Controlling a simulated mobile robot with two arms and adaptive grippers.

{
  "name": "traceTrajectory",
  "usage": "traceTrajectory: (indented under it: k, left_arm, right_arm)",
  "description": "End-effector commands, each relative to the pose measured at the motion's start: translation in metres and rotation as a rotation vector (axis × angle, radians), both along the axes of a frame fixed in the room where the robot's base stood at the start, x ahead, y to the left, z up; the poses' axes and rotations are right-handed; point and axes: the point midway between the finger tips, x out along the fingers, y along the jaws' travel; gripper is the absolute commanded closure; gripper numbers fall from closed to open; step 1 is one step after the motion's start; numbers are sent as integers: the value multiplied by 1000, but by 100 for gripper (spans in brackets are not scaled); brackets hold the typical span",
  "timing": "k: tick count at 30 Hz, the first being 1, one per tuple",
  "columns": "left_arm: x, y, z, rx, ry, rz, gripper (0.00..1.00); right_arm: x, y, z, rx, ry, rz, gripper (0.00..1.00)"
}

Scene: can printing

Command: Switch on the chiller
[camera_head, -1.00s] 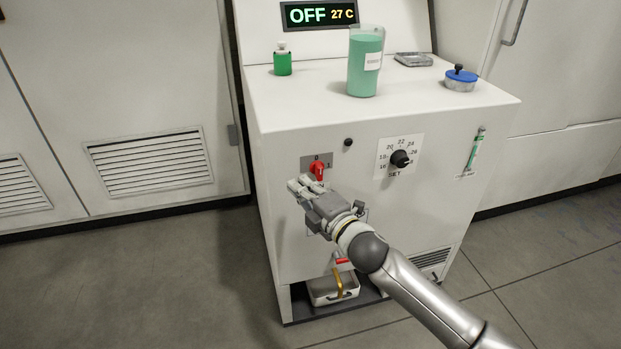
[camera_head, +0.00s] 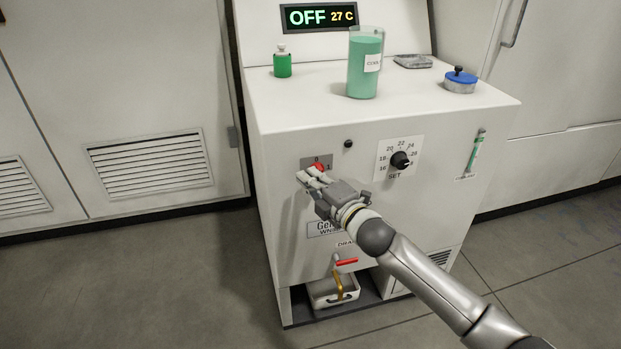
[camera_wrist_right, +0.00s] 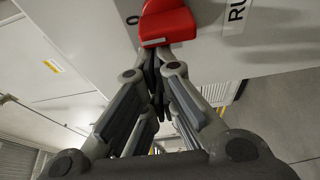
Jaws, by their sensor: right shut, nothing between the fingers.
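The chiller (camera_head: 285,235) is a white cabinet whose display (camera_head: 319,17) reads OFF and 27 C. Its red rotary switch (camera_head: 319,166) is on the front panel between the marks 0 and 1, partly hidden by my right gripper. In the right wrist view the red switch (camera_wrist_right: 165,22) is large, just past the fingertips, with a 0 mark beside it. My right gripper (camera_head: 307,174) is shut and empty, its fingertips at the lower edge of the switch. Whether they touch it I cannot tell. My left gripper is not in view.
A black SET dial (camera_head: 401,159) is right of the switch. A red drain handle (camera_head: 346,262) sits above a tray (camera_head: 322,291).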

Motion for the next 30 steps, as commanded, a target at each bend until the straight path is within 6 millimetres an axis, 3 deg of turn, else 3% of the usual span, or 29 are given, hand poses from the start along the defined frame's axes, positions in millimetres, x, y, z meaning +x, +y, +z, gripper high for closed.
traceTrajectory:
  k: [20, 30]
  left_arm:
    - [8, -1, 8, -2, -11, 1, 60]
    - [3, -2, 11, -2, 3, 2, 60]
  right_arm:
    - [1, -2, 3, 110, 36, 0, 100]
    - [1, -6, 6, 269, 88, -1, 100]
